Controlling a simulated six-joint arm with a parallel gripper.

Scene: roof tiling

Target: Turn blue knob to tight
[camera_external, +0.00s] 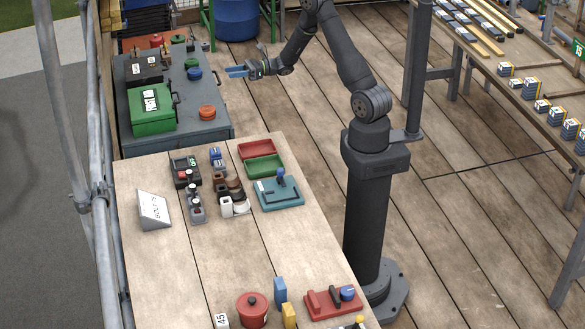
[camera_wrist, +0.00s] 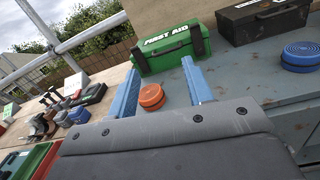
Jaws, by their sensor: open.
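My gripper (camera_external: 238,71) has blue fingers and is open and empty. It is in the air at the right side of the grey chest, far from the front of the bench. The wrist view shows its two fingers (camera_wrist: 160,67) spread apart. In the external view, a blue knob (camera_external: 347,292) sits on a red fixture (camera_external: 320,303) at the bench's front right. Another blue knob (camera_external: 281,172) tops a lever on a teal fixture (camera_external: 279,194). I cannot read a tight mark on either. Neither clearly shows in the wrist view.
The wooden bench (camera_external: 165,265) also holds trays, a red pot (camera_external: 252,310) and a sign (camera_external: 153,209). Its middle is clear.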

